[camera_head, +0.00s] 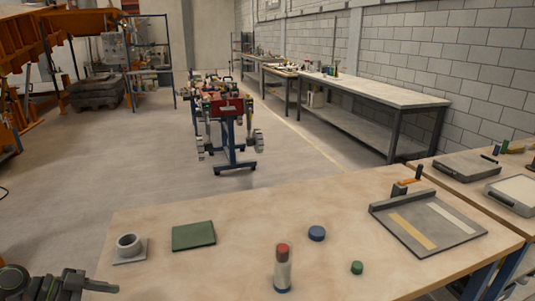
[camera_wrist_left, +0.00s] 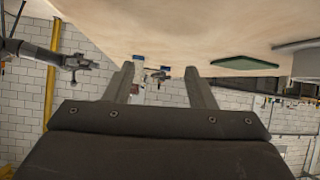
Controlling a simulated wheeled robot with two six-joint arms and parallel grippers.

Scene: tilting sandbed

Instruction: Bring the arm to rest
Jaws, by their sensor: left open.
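My left gripper (camera_head: 105,287) shows at the bottom left corner of the head view, beside the near left part of the workbench (camera_head: 150,275). In the left wrist view its two fingers (camera_wrist_left: 160,88) stand apart with nothing between them. The bench top lies across the top of that view, so the picture looks upside down. A dark arm with a small gripper end (camera_wrist_left: 75,62) shows at the left of the wrist view. It looks like my right arm, but its jaws are too small to judge. The right gripper is not in the head view.
On the bench are a grey cup (camera_head: 129,245), a green pad (camera_head: 193,236), a red-capped bottle (camera_head: 283,268), a blue disc (camera_head: 317,233), a green cap (camera_head: 357,268) and a grey tray (camera_head: 430,251). Bare bench lies between them. A cart (camera_head: 230,150) stands beyond.

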